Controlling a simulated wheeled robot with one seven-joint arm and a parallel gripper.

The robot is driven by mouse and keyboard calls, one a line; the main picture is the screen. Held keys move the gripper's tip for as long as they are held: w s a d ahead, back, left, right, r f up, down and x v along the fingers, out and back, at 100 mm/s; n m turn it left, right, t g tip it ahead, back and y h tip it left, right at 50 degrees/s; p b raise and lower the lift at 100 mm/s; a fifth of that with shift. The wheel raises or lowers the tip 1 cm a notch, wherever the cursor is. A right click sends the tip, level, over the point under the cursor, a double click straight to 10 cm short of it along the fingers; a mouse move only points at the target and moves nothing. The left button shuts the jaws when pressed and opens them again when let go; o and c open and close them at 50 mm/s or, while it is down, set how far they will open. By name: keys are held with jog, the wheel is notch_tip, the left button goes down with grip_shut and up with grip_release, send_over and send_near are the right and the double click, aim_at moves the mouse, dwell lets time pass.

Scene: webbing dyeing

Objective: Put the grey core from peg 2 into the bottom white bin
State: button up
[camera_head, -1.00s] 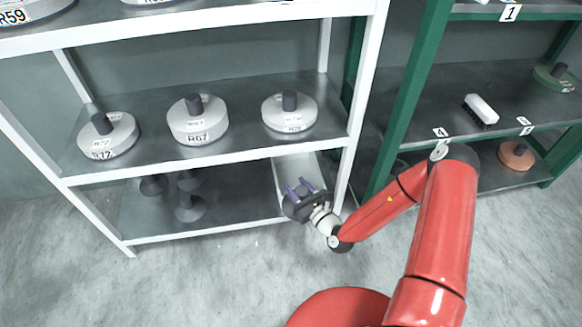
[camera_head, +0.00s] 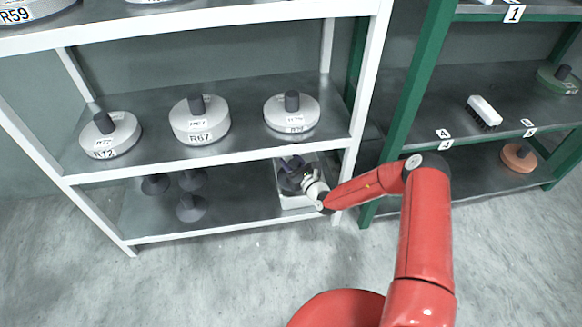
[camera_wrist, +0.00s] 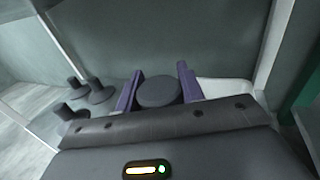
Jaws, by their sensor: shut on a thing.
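My gripper (camera_head: 291,166) reaches into the lower level of the white shelf, over the white bin (camera_head: 298,202) at its right end. In the wrist view my gripper (camera_wrist: 159,82) has its two purple fingers shut on a dark grey round piece (camera_wrist: 158,92), which I take to be the grey core. In the head view the held core is mostly hidden by my gripper and wrist. The bin also shows in the wrist view (camera_wrist: 226,87), behind and right of the fingers. I cannot tell whether the core touches the bin.
Several dark pegs or cores, one of them here (camera_head: 191,208), stand left of the bin on the lower shelf (camera_head: 240,215). Grey reels (camera_head: 199,122) sit on the shelf above. A white post (camera_head: 352,120) stands close right of my gripper. A green rack (camera_head: 400,130) is further right.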

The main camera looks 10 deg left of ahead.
notch_tip(320, 180, down, 3)
jog(key=shift+r, duration=0.1)
jog(key=shift+w, duration=0.2)
jog(key=shift+f, duration=0.25)
jog(key=shift+f+b, duration=0.25)
jog(key=shift+b, duration=0.05)
jog(key=o, duration=1.1)
jog(key=shift+r, duration=0.15)
